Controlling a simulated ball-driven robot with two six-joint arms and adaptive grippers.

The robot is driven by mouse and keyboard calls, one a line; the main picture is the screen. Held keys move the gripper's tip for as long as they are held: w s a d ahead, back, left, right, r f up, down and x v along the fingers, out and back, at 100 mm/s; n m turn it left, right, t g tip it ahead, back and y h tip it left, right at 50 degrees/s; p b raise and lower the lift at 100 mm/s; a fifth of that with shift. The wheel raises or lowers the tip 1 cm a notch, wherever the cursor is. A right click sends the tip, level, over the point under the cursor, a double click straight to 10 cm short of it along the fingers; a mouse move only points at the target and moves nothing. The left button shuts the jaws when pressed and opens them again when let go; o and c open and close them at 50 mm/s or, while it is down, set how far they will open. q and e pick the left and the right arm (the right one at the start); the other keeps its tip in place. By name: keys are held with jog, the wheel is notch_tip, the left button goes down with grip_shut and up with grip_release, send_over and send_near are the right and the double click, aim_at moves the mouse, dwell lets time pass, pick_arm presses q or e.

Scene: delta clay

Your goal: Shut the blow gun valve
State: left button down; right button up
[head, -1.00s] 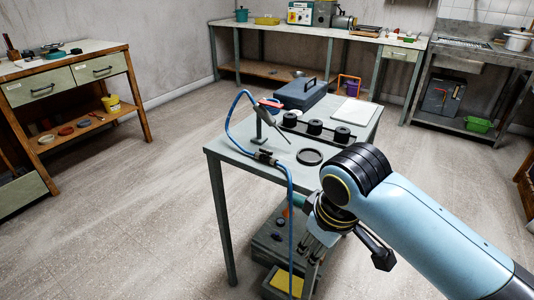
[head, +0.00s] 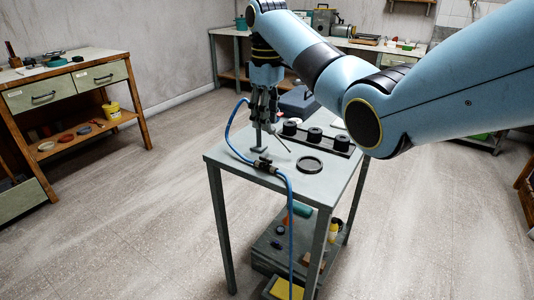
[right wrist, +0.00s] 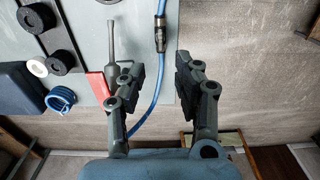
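The blue hose (head: 288,205) crosses the grey work table (head: 232,160) and hangs over its front edge. A dark inline valve (head: 264,165) sits on the hose; it also shows in the right wrist view (right wrist: 160,37). Its handle position is too small to tell. The blow gun's grey nozzle (right wrist: 113,40) and red lever (right wrist: 97,84) show beside my left finger in the wrist view; my gripper mostly hides the gun in the head view. My right gripper (head: 262,119) points down above the table, behind the valve. Its fingers (right wrist: 156,65) are apart, with nothing gripped. My left gripper is out of view.
A dark rack with black rings (head: 316,136) stands behind the valve. A flat black ring (head: 309,165) lies to its right. The blue toolbox (head: 297,101) is partly hidden by my arm. The table's front left corner is clear.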

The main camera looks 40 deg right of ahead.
aim_at(267, 158)
notch_tip(267, 158, down, 10)
jog(key=shift+f+b, duration=0.2)
jog(key=shift+b, duration=0.45)
grip_shut()
